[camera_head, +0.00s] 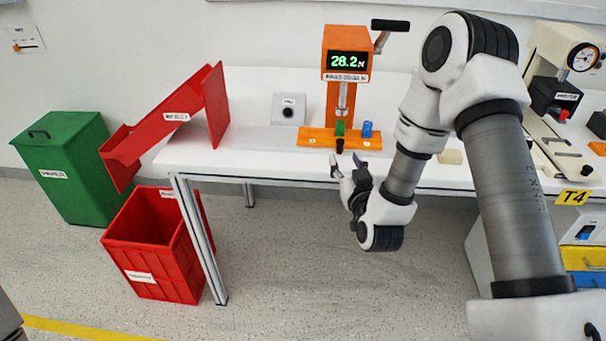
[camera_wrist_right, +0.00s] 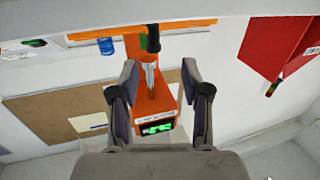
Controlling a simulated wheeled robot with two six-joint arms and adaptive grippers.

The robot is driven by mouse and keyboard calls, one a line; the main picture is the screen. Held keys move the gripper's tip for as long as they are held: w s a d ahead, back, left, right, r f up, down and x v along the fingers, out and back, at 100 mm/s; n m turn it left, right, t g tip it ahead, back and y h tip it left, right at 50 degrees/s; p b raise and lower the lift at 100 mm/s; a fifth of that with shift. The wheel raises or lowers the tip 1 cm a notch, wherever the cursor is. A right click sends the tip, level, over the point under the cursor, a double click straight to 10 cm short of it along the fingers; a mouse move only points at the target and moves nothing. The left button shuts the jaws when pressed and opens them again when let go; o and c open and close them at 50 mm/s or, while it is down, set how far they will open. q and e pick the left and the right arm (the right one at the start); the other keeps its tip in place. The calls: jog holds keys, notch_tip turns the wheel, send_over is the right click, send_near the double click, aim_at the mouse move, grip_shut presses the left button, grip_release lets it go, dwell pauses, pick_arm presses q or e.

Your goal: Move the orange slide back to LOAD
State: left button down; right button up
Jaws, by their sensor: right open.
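An orange slide (camera_head: 312,137) lies on the table at the foot of an orange press stand (camera_head: 340,98). A black knob (camera_head: 339,146) sticks out at its front; the knob also shows in the wrist view (camera_wrist_right: 153,38). On the slide are a green piece (camera_head: 340,128), under the press tip (camera_head: 343,96), and a blue piece (camera_head: 367,129) to its right. I cannot read a LOAD mark. My right gripper (camera_head: 348,165) is open and empty in front of the table edge, close to the knob; no contact shows. In the wrist view its fingers (camera_wrist_right: 160,68) are spread. My left gripper is out of view.
The stand's display (camera_head: 347,62) reads about 26.2 N, with a crank handle (camera_head: 391,26) above. A grey box (camera_head: 289,108) and a red chute (camera_head: 173,122) are at left. A red bin (camera_head: 150,245) and green bin (camera_head: 63,170) stand on the floor. A pale block (camera_head: 450,157) lies at right.

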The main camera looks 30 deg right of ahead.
aim_at(341, 145)
jog(key=x, duration=0.5)
jog(key=d+x, duration=0.1)
jog(key=x, duration=0.2)
grip_shut()
